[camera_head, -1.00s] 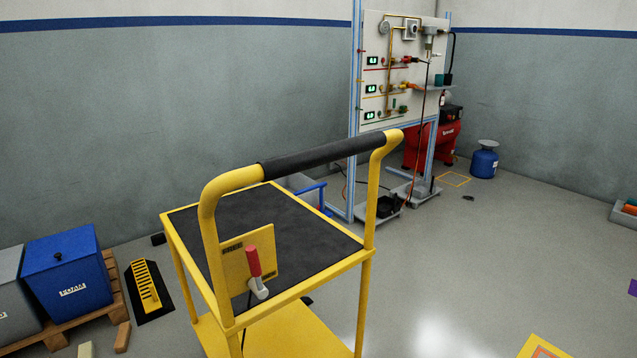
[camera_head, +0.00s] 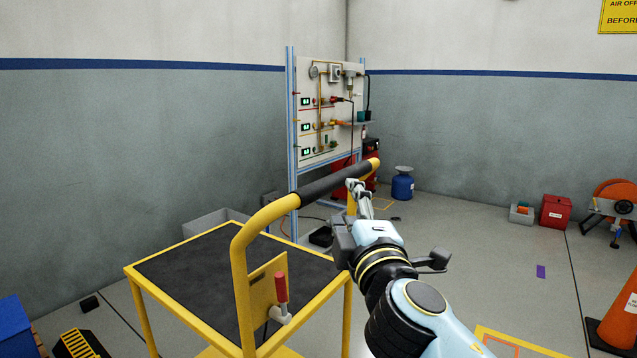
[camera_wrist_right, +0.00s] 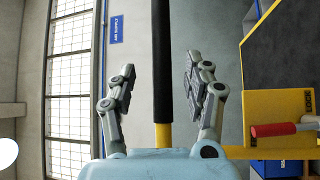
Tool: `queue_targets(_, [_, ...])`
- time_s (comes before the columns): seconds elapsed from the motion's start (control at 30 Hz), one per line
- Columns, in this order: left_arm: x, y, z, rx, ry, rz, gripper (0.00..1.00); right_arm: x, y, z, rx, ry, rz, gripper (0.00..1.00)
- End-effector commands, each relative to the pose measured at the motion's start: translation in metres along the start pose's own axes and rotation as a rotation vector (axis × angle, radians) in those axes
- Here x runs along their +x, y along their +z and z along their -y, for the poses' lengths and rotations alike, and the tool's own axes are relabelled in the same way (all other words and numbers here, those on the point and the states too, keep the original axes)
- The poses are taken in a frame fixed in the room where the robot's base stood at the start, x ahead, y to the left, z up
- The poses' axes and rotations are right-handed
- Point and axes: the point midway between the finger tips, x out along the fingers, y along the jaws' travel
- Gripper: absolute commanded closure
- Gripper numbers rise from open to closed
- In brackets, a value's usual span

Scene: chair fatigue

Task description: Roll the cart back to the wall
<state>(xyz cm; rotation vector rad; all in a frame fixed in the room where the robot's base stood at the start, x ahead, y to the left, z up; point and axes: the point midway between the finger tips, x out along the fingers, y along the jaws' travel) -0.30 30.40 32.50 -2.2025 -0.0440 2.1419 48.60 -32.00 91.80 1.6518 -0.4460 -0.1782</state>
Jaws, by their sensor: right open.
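The yellow cart has a dark top deck (camera_head: 215,275) and a yellow frame. Its push handle (camera_head: 318,186) has a black grip and yellow bent ends, and it also shows upright in the right wrist view (camera_wrist_right: 162,60). A red-knobbed lever (camera_head: 281,288) sits on the cart's yellow plate, and its red knob shows in the wrist view (camera_wrist_right: 273,130). My right gripper (camera_head: 349,210) is open by the right end of the handle. In the wrist view its spread fingers (camera_wrist_right: 160,88) flank the black bar; contact is not visible. My left gripper is out of view.
The grey wall (camera_head: 150,135) stands behind the cart. A test panel (camera_head: 328,110) on a blue frame is beyond the handle. A grey bin (camera_head: 212,221) is behind the deck. An orange cone (camera_head: 617,310) stands at right. Floor to the right is mostly clear.

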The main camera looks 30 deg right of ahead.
Motion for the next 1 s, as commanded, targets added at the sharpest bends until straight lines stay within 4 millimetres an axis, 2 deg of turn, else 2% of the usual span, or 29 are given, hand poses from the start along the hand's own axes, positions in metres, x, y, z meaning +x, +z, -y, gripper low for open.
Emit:
queue_targets(0.3, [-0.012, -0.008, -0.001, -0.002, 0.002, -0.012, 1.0, 0.061, 0.0, -0.002, -0.001, 0.0, -0.001, 0.49])
queue_targets(0.5, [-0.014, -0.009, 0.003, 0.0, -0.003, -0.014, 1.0, 0.09, 0.0, 0.0, 0.0, -0.001, -0.001, 0.49])
queue_targets(0.67, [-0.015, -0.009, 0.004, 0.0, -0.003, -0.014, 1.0, 0.099, 0.001, 0.001, 0.0, -0.002, 0.0, 0.49])
queue_targets(0.9, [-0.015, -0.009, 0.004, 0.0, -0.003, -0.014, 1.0, 0.1, 0.001, 0.001, 0.0, -0.003, 0.0, 0.49])
queue_targets(1.0, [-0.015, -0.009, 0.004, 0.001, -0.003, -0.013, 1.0, 0.1, 0.001, 0.001, 0.0, -0.003, 0.0, 0.6])
